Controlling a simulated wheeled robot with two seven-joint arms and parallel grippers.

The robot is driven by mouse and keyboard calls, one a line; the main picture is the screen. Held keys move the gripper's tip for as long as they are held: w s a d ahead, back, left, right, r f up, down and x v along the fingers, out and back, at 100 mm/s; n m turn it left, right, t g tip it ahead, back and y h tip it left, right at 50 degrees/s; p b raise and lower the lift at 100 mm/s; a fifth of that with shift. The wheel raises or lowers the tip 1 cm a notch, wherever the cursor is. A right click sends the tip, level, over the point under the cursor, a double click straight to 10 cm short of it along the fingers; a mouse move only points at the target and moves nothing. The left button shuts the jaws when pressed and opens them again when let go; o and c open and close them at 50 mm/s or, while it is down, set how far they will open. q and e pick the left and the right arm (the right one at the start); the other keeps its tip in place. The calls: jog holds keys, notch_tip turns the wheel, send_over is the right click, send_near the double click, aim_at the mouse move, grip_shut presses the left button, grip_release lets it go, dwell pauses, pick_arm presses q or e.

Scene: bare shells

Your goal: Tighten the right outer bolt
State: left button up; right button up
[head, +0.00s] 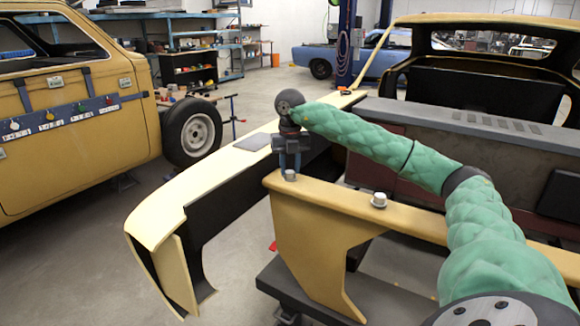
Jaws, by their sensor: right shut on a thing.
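My right gripper (290,167) points down at the left, outer end of the yellow beam (330,195) in the head view. It is shut on a grey bolt (290,175), which stands upright at the beam's top; the jaws partly hide it. A second bolt (379,199), pale with a wide flange, stands free on the same beam further right. My left gripper is out of view.
A pale yellow fender (185,195) lies just left of the beam. A yellow car body (75,110) and a tyre (192,133) stand further left. A grey and red panel (440,130) rises behind my green arm. Bare floor shows at the lower left.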

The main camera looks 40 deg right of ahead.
aim_at(290, 171)
jog(key=shift+r, duration=0.15)
dwell(0.3)
jog(key=o, duration=1)
notch_tip(290, 171, up, 6)
jog(key=shift+f+b, duration=0.1)
jog(key=shift+b, duration=0.35)
jog(key=shift+r, duration=0.95)
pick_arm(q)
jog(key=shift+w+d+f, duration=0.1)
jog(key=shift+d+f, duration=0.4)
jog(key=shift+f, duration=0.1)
